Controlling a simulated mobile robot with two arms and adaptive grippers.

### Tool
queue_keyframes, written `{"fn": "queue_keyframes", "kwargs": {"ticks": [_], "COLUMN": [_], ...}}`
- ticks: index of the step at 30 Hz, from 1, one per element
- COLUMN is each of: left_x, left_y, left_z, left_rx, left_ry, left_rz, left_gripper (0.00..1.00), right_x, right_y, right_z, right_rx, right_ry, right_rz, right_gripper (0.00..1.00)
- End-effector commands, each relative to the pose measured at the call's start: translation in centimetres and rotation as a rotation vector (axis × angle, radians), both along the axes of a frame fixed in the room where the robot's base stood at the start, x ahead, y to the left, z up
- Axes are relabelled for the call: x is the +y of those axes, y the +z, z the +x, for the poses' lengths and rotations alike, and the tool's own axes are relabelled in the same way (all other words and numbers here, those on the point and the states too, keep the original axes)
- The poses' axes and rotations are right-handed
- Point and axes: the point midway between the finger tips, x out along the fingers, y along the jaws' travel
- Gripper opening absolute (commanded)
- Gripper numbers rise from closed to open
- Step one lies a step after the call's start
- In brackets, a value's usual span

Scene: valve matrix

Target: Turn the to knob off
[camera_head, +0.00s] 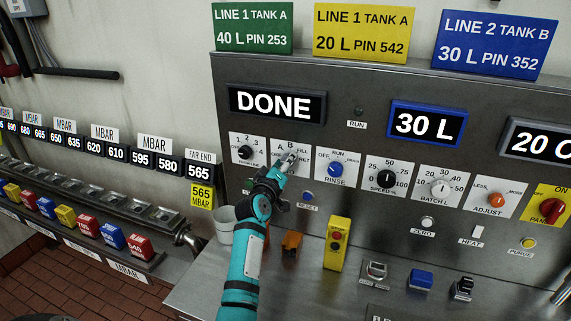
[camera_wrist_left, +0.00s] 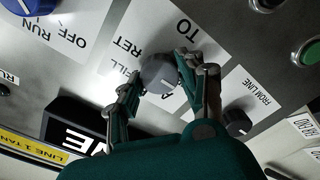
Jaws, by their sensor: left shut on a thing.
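The TO knob (camera_wrist_left: 158,72) is a grey round knob on a white plate marked A, FILL and RET. In the head view the knob (camera_head: 288,158) is on the panel, partly covered by my gripper. My left gripper (camera_head: 283,168) is shut on it, with one finger on either side in the left wrist view. A short pale mark on the knob seems to lie on the side of the letter A; its exact setting is hard to read. My right gripper is not in view.
The FROM LINE knob (camera_head: 245,152) and the blue RINSE knob (camera_head: 335,169) flank the TO plate closely. A display reads DONE (camera_head: 277,104). Below are a white cup (camera_head: 225,224), a yellow button box (camera_head: 338,243) and an orange block (camera_head: 291,243).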

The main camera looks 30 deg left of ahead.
Motion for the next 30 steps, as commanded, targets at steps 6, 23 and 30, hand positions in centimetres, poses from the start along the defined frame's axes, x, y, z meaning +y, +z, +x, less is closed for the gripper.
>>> {"fn": "queue_keyframes", "kwargs": {"ticks": [6, 23, 30], "left_x": [0.0, -0.6, -1.7], "left_y": [0.0, -0.2, -0.2], "left_z": [0.0, -2.3, -7.4], "left_rx": [0.0, 0.001, 0.002], "left_ry": [0.0, 0.0, 0.001], "left_rz": [-0.002, 0.0, 0.001], "left_gripper": [0.54, 0.62, 0.62], "right_x": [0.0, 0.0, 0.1], "right_y": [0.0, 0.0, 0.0], "right_z": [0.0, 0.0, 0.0], "right_rx": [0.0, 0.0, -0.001], "right_ry": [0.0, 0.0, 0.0], "right_rz": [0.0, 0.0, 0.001], "right_gripper": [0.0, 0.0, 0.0]}}
